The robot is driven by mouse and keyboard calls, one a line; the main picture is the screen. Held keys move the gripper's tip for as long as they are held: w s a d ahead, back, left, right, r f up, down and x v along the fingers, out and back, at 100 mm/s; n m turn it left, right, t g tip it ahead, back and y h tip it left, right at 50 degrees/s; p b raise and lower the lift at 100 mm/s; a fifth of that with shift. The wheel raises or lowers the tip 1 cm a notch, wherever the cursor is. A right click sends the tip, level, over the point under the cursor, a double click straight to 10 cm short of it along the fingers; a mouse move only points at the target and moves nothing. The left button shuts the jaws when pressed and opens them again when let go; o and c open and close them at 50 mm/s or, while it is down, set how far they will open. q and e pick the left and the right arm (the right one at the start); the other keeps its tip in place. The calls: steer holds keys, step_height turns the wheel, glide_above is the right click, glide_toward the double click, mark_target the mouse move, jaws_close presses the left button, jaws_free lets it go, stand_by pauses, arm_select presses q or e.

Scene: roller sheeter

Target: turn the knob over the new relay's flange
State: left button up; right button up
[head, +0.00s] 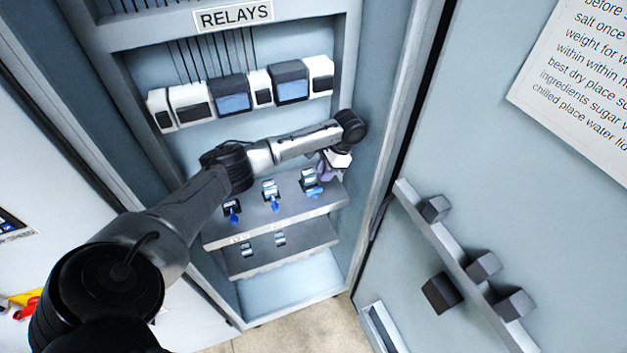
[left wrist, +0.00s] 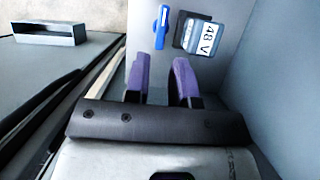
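Three small relays sit in a row on the upper shelf step: left (head: 231,205), middle (head: 269,187) and right (head: 310,176). Each has a blue knob by its front: left (head: 234,216), middle (head: 275,204), right (head: 314,191). My left gripper (head: 328,170) is just right of the right relay, its purple fingers partly hidden. In the left wrist view, my left gripper (left wrist: 161,65) is open and empty. Ahead of it are a blue knob (left wrist: 162,27) and a relay marked 48 V (left wrist: 204,40). The knob is apart from the fingers. I cannot tell which relay is new.
A lower step (head: 262,260) holds two small fittings. Several larger units line the shelf under the RELAYS sign (head: 233,15). The cabinet's right wall stands close to my gripper. The open door (head: 545,150) at right carries a rail (head: 455,250) with dark blocks.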

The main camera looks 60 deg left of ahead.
mark_target(315, 189)
arm_select(q)
steer(key=shift+x, duration=3.65)
steer(key=shift+a, duration=0.15)
jaws_close()
